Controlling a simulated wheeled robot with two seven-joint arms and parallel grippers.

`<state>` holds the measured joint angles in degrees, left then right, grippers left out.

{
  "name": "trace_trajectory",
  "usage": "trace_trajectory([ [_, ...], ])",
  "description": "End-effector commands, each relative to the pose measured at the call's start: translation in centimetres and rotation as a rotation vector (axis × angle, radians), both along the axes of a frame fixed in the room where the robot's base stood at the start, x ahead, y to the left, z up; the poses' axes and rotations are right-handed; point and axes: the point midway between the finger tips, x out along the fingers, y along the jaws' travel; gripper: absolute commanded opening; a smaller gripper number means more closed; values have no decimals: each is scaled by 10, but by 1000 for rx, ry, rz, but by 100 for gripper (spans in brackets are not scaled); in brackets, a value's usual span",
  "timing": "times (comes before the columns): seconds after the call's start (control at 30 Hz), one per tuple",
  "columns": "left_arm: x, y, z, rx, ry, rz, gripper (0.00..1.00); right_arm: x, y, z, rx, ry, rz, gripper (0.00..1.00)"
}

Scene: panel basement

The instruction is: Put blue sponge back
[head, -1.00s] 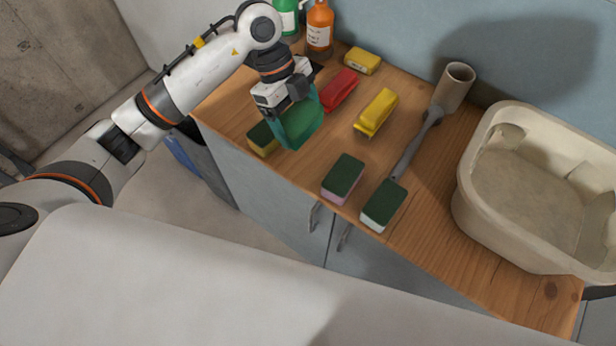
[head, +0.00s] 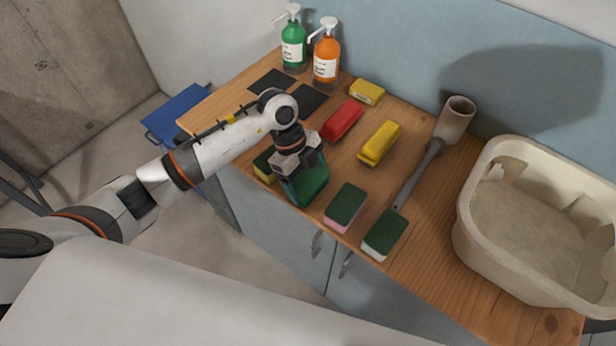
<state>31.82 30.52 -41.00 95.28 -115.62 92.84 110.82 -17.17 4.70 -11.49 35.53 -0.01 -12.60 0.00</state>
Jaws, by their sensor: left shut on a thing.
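The blue sponge (head: 310,188) has a dark green face and a thin blue-green edge. My left gripper (head: 298,172) is shut on it, and the wrist and fingers hide its upper part. It is at the front edge of the wooden counter, between a yellow sponge with a green top (head: 263,165) and a pink sponge with a green top (head: 345,207). I cannot tell whether it touches the counter. My right gripper is not in view.
A white sponge with a green top (head: 384,235) ends the front row. Behind are a red brush (head: 342,121), a yellow brush (head: 379,144), a yellow block (head: 367,92) and a long grey brush (head: 418,175). A beige tub (head: 470,235) stands right; soap bottles (head: 326,62) stand behind.

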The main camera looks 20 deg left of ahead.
Motion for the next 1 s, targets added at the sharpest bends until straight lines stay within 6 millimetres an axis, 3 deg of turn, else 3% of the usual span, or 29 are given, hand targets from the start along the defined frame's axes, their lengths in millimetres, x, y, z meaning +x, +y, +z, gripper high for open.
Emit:
trace_trajectory([
  [0.17,0,0,-2,0,0,0,64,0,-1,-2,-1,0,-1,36],
  [0.2,0,0,-3,0,0,0,87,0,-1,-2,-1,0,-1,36],
  [0.3,0,0,-2,0,0,0,100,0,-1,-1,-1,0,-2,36],
  [0.67,3,4,9,0,-5,1,100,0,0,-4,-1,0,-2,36],
  [1.0,12,30,74,1,-7,1,100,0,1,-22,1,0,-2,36],
])
